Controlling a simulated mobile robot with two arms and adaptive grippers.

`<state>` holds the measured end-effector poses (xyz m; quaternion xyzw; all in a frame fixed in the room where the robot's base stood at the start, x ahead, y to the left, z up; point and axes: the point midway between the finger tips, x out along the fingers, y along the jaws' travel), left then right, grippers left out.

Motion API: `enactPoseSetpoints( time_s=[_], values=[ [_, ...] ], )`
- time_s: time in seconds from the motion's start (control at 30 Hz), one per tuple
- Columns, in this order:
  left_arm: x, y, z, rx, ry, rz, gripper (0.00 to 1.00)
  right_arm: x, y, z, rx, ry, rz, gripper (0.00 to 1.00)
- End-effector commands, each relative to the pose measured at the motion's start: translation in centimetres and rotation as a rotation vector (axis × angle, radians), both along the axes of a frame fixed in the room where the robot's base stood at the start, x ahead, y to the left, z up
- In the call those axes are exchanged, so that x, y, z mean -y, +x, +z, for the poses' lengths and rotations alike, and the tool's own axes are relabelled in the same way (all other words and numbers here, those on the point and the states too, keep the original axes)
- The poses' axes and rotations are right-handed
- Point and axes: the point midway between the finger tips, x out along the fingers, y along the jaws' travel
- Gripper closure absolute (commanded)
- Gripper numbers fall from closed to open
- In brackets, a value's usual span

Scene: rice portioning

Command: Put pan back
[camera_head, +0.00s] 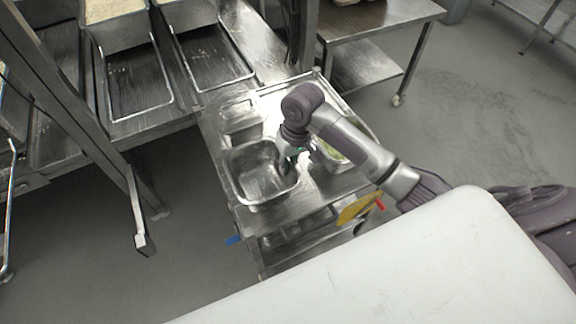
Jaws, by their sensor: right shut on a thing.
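A square, empty metal pan (252,186) is at the left front of the steel cart (310,200). My right gripper (286,168) is shut on the pan's right side, at its rim. The fingers are small and partly hidden by the wrist. I cannot tell whether the pan rests on the cart top or hangs just above it. My left gripper is not in view.
A smaller metal pan (238,117) sits behind the held pan. A container with pale green contents (333,150) stands to the right, partly behind my arm. A yellow board (355,209) sticks out of the cart's side. Rice trays (110,14) stand at the back left.

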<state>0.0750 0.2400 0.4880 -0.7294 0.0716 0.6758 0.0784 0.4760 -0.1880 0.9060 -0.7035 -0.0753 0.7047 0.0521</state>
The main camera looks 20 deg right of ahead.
Motion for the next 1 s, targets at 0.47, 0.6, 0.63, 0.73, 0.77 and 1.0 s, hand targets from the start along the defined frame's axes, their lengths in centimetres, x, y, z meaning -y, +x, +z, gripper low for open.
enactPoseSetpoints(
  time_s=[0.47, 0.6, 0.63, 0.73, 0.77, 1.0],
  values=[
    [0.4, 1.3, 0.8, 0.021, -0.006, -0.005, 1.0, 2.7, 3.6, -4.0, -0.002, 0.002, 0.0, 1.0],
    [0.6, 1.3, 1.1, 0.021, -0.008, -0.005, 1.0, 2.7, 3.7, -5.9, 0.0, 0.0, 0.0, 1.0],
    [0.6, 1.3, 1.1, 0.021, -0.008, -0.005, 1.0, 2.7, 3.7, -6.2, 0.001, 0.0, 0.0, 1.0],
    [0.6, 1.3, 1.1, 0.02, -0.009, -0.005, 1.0, 2.7, 3.7, -6.6, 0.003, 0.001, 0.0, 1.0],
    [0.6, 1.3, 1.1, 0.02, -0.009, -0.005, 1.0, 2.7, 3.7, -6.7, 0.003, 0.001, 0.0, 1.0],
    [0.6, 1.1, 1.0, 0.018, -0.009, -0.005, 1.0, 2.7, 3.7, -6.8, 0.003, 0.001, 0.0, 1.0]
  ],
)
